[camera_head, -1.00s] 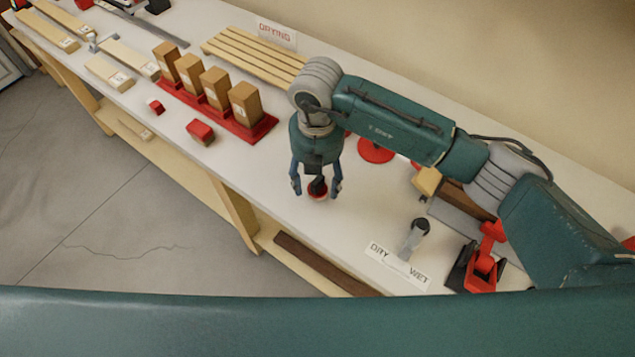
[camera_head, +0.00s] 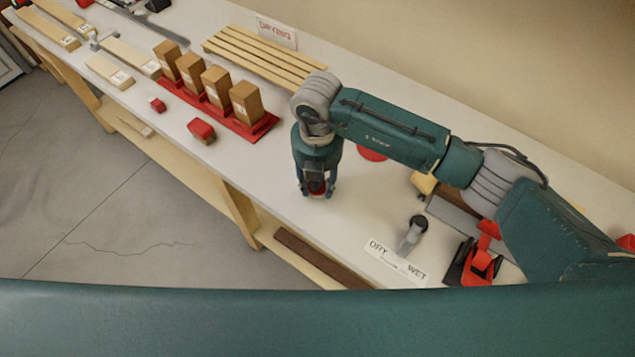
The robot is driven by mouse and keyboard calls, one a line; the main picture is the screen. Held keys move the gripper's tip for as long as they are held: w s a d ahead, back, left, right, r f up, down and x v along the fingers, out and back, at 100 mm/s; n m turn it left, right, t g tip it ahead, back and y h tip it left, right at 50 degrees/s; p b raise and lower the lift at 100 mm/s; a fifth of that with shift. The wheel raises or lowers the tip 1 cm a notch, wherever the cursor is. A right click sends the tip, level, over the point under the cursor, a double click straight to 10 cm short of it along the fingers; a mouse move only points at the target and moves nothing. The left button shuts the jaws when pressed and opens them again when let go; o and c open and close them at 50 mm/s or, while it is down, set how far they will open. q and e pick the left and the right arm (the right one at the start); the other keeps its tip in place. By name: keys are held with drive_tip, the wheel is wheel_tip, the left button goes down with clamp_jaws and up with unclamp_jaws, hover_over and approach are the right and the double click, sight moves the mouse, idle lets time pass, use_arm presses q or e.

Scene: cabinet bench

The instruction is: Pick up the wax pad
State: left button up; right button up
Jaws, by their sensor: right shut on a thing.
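The wax pad (camera_head: 318,188) appears to be the small red round piece with a dark top on the white bench, below my right wrist. My right gripper (camera_head: 317,190) points down over it, with its fingers closed in on the pad's sides. The fingers hide much of the pad. I cannot tell whether the pad still touches the bench. My left gripper is not in view.
A red rack (camera_head: 238,124) with several wooden blocks stands left of my gripper, with a red block (camera_head: 201,131) in front. A red disc (camera_head: 373,154) lies behind my arm. A grey-and-black tool (camera_head: 412,235) stands by the DRY/WET label (camera_head: 392,262).

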wheel_tip(320, 180, up, 20)
drive_tip(key=b, duration=0.4)
drive_tip(key=shift+o, duration=0.6)
